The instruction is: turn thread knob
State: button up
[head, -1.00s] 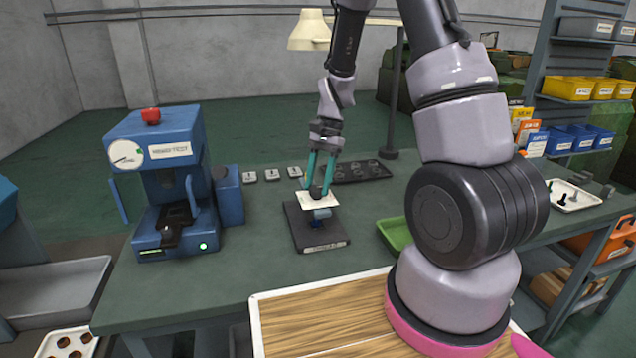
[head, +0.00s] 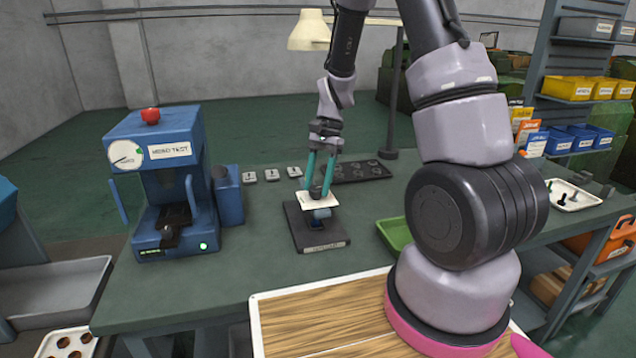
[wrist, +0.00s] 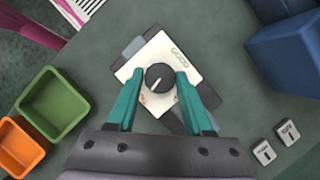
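The thread knob (wrist: 160,77) is a round dark knob with a pale pointer line, on a white plate (wrist: 153,52) with green lettering at one corner and small red marks near the fingers. In the wrist view the line points down and left. The plate sits on a small blue device on a dark base (head: 322,243). My gripper (wrist: 160,74) is over the plate, its two teal fingers on either side of the knob. A narrow gap shows between each fingertip and the knob. In the head view my gripper (head: 318,187) reaches down to the knob (head: 315,193), partly hiding it.
A blue test machine (head: 155,125) stands left on the green bench, with a blue block (head: 228,195) beside it. Small labelled tags (head: 271,175) and a dark tray (head: 360,171) lie behind. A lamp post (head: 392,100) rises behind the gripper. A green bin (head: 392,234) is at right.

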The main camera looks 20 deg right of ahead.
jog(key=o, duration=0.3)
jog(key=v, duration=1)
jog(key=shift+r, duration=0.35)
jog(key=s+d+r+n+t+h, duration=0.1)
jog(key=s+r+n+t, duration=0.4)
jog(key=s+r+t, duration=0.5)
jog(key=a+v, duration=0.1)
jog(key=v, duration=1.1)
jog(key=shift+s, duration=0.45)
